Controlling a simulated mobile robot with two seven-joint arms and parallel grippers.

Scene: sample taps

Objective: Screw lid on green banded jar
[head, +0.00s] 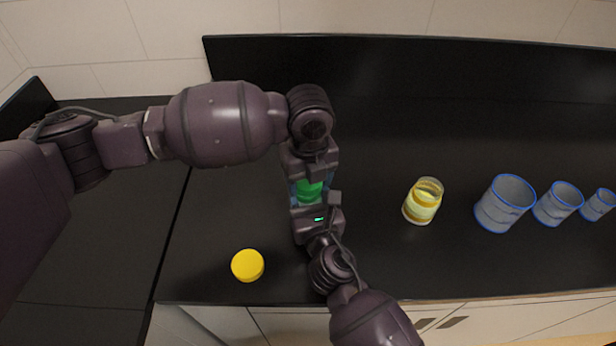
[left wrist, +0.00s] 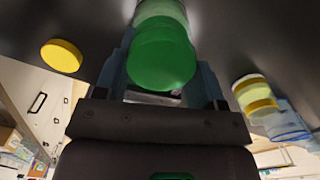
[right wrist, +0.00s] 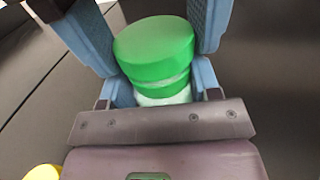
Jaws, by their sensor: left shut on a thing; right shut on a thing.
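The green banded jar stands on the counter; in the right wrist view its green band and clear lower body (right wrist: 162,97) show. The green lid (head: 309,188) is on top of the jar, with a thin pale line between lid and band; I cannot tell how far it is threaded. My right gripper (head: 307,204) is shut on the jar from the front. My left gripper (head: 309,178) comes in from behind, its blue fingers on either side of the lid, shut on it. The lid also shows in the left wrist view (left wrist: 162,55).
A yellow lid (head: 247,265) lies near the front edge. A yellow-banded jar (head: 423,201) stands open to the right. Blue-rimmed beakers (head: 504,204) stand in a row farther right.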

